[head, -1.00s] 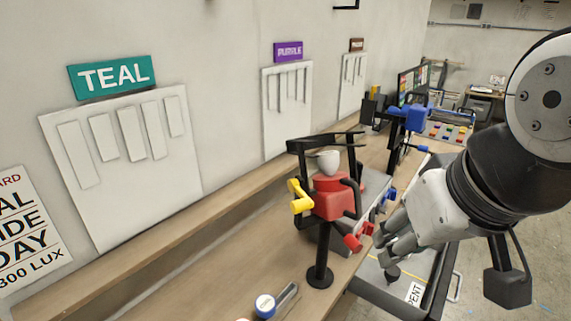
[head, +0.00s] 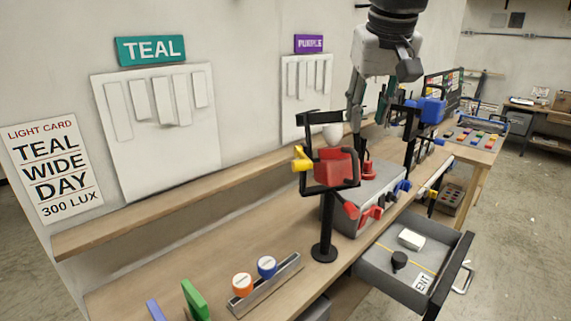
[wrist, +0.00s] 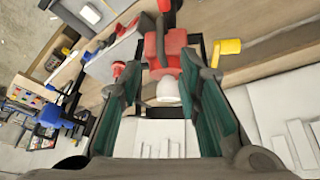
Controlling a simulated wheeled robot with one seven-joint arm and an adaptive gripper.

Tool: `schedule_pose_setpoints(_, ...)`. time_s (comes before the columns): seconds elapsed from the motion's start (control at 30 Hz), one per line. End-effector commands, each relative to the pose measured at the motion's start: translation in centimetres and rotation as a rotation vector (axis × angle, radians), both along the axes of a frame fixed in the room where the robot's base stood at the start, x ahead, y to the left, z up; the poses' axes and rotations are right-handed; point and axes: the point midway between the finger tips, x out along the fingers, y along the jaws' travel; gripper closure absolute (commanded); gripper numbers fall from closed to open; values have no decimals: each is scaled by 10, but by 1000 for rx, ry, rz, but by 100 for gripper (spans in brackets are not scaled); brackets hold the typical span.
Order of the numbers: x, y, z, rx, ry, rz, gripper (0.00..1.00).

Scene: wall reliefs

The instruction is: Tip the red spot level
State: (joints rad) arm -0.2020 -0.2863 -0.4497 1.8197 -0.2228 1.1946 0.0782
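The red spot (head: 333,168) is a boxy red lamp head in a black yoke on a black stand (head: 323,252). Its white bulb end (head: 332,134) points up in the head view; I cannot tell its exact tilt. My gripper (head: 369,122) hangs just behind and right of the lamp head, fingers downward. In the wrist view my gripper (wrist: 168,78) is open, with the red spot (wrist: 165,52) and white bulb (wrist: 168,90) showing between the fingers. No contact is visible.
A grey box (head: 375,190) with red and blue handles stands behind the stand. An open drawer (head: 400,285) juts out at right. A blue spot (head: 432,108) stands farther along the bench. A tray (head: 268,288) with orange and blue pucks lies in front. The TEAL panel (head: 150,140) is on the wall.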

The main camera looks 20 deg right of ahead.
Motion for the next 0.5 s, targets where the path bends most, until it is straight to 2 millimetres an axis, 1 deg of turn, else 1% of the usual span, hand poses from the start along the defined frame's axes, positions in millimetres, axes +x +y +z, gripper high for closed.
schedule_pose_setpoints(0.17,8,-4,-25,1,4,1,69)
schedule_pose_setpoints(0.5,31,-15,-87,3,5,2,69)
